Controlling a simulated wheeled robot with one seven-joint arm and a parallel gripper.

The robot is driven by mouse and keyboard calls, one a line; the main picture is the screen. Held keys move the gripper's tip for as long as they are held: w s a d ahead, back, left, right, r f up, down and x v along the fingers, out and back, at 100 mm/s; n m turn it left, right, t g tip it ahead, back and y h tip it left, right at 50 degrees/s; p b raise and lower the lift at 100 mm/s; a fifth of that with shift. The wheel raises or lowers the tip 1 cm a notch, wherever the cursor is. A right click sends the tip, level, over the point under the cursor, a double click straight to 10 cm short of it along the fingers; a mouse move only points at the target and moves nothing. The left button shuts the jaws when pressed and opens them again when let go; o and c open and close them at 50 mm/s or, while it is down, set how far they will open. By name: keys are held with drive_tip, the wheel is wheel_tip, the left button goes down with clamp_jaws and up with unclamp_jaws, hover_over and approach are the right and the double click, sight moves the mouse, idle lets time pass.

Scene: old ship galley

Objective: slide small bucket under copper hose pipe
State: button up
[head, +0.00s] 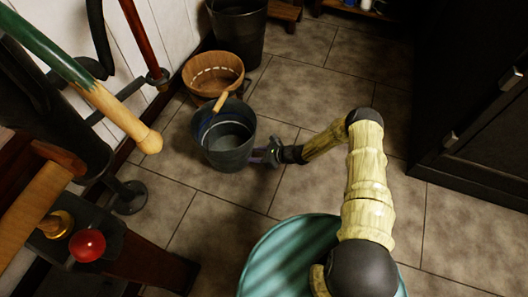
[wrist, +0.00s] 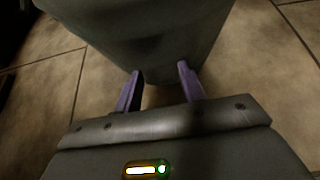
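The small bucket (head: 228,150) is dark grey and stands upright on the tiled floor in the head view, with a wooden grip on its handle. My gripper (head: 272,153) is low at its right side, close to the wall of the bucket. In the wrist view the bucket (wrist: 145,35) fills the top middle, just beyond my two purple fingers (wrist: 158,82). The fingers are apart with nothing between them; I cannot tell whether the tips touch the bucket. A reddish-brown pipe (head: 139,32) at the upper left may be the copper hose pipe; its open end is not clear.
A wooden tub (head: 213,85) stands right behind the bucket, and a taller black bucket (head: 238,35) behind that. A green and tan bar (head: 105,108) and a dark stand with a red knob (head: 87,245) are at left. Black cabinets (head: 475,130) stand right. Floor between is clear.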

drive_tip(key=shift+a, duration=0.25)
drive_tip(key=shift+w+a+b, duration=0.15)
drive_tip(key=shift+w+a, duration=0.25)
drive_tip(key=shift+a, duration=1)
drive_tip(key=shift+w+a+b, duration=0.15)
drive_tip(key=shift+w+a, duration=0.25)
drive_tip(key=shift+a, duration=1)
drive_tip(key=shift+w+a+b, duration=0.15)
drive_tip(key=shift+w+a, duration=0.25)
drive_tip(key=shift+a, duration=1.1)
drive_tip(key=shift+w+a+b, duration=0.35)
drive_tip(key=shift+a+b, duration=0.2)
drive_tip(key=shift+a, duration=0.7)
drive_tip(key=shift+w+a+b, duration=0.4)
drive_tip(key=shift+a+b, duration=0.2)
drive_tip(key=shift+a, duration=0.7)
drive_tip(key=shift+w+a+b, duration=0.35)
drive_tip(key=shift+a+b, duration=0.2)
drive_tip(key=shift+a, duration=0.7)
drive_tip(key=p+v, duration=0.2)
drive_tip(key=shift+d+p, duration=0.1)
drive_tip(key=shift+p, duration=0.2)
drive_tip(key=s+d+r+p, duration=0.2)
drive_tip(key=d+p, duration=0.4)
drive_tip(key=d, duration=0.2)
drive_tip(key=shift+s+p, duration=0.2)
drive_tip(key=shift+p, duration=0.2)
